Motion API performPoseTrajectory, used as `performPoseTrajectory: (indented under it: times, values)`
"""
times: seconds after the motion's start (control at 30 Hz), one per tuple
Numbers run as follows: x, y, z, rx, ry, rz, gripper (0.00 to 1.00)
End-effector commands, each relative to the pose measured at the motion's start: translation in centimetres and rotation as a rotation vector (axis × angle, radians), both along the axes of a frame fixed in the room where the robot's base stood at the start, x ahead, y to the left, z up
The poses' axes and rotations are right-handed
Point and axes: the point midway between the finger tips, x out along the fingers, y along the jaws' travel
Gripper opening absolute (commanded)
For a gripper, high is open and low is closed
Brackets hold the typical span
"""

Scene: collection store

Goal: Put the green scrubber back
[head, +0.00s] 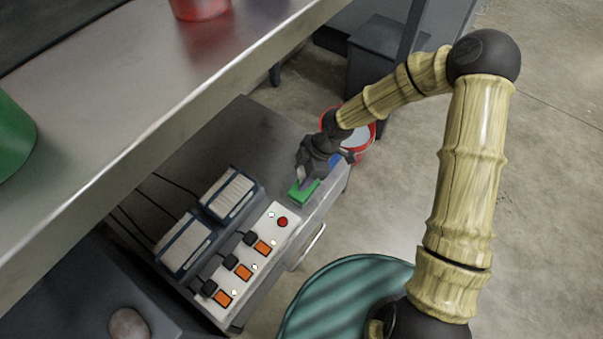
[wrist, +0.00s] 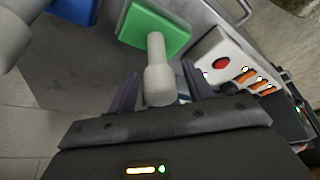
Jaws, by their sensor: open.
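The green scrubber (head: 303,192) lies on the top of a low grey cabinet (head: 215,139), near its right end. In the wrist view its green block (wrist: 152,28) shows with a pale grey handle (wrist: 157,72) standing up from it toward the camera. My gripper (head: 309,174) is over it, pointing down. In the wrist view my gripper (wrist: 160,84) is open, with one dark finger on each side of the handle. I cannot tell whether either finger touches it.
A blue block (wrist: 75,9) lies beside the green one. A power strip with orange switches and a red button (head: 282,222) and two blue-white devices (head: 229,194) share the cabinet top. A red-rimmed bucket (head: 361,148) is on the floor beyond. A shelf (head: 150,95) overhangs at left.

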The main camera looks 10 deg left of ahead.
Motion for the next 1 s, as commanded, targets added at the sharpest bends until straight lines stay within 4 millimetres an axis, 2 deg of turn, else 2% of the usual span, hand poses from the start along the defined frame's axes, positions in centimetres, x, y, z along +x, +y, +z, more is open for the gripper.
performPoseTrajectory:
  times: [0.03, 0.53, 0.7, 1.0]
  values:
    - [0.1, -0.2, 1.1, 0.001, -0.001, -0.002, 0.51]
    - [1.4, -3.4, 9.3, 0.001, 0.001, -0.001, 0.51]
    - [1.6, -3.9, 10.3, 0.0, 0.001, -0.001, 0.51]
    - [1.6, -3.9, 10.2, -0.001, 0.002, 0.001, 0.51]
